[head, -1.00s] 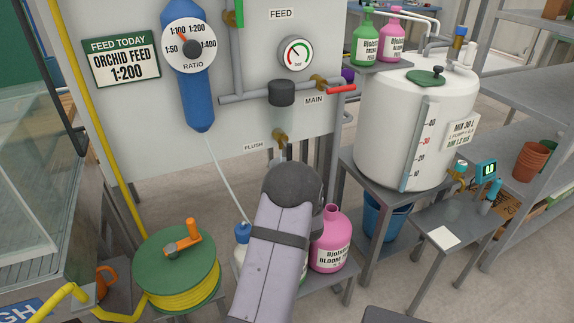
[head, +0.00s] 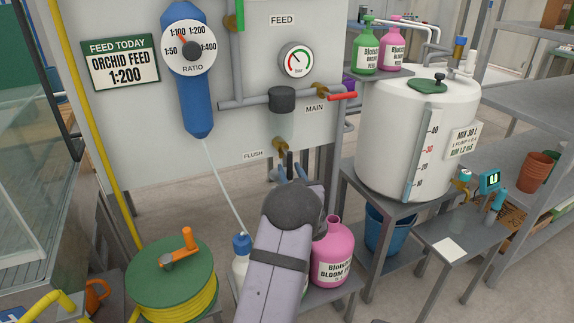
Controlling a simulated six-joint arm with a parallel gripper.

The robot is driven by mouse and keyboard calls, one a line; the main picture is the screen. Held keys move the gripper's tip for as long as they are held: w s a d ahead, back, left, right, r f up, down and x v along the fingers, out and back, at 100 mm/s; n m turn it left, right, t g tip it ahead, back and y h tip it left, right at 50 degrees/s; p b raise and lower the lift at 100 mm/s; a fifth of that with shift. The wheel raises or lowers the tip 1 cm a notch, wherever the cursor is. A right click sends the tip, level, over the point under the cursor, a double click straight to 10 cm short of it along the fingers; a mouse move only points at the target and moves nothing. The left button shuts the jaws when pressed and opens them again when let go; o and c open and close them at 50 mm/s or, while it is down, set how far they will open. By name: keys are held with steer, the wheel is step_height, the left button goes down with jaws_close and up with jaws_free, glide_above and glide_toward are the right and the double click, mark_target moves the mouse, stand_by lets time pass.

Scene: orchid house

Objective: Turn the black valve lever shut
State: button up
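The black valve lever (head: 290,160) hangs downward beside the brass flush valve (head: 280,145), under the clear filter bowl with a black cap on the panel. The label FLUSH (head: 253,155) is to its left. My gripper (head: 291,171) is just below the valve, seen from behind. Its two blue-grey fingertips stand apart, and the lever's lower part shows between or behind them. Whether they touch it I cannot tell. My wrist and forearm hide the area below.
A red lever (head: 342,96) is on the main pipe, up and right. A pink bottle (head: 333,250) stands right of my arm and a yellow hose reel (head: 172,275) left. A white tank (head: 405,135) is at the right. The floor between reel and panel is partly open.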

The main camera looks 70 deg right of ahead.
steer(key=shift+x, duration=2.1)
jaws_close()
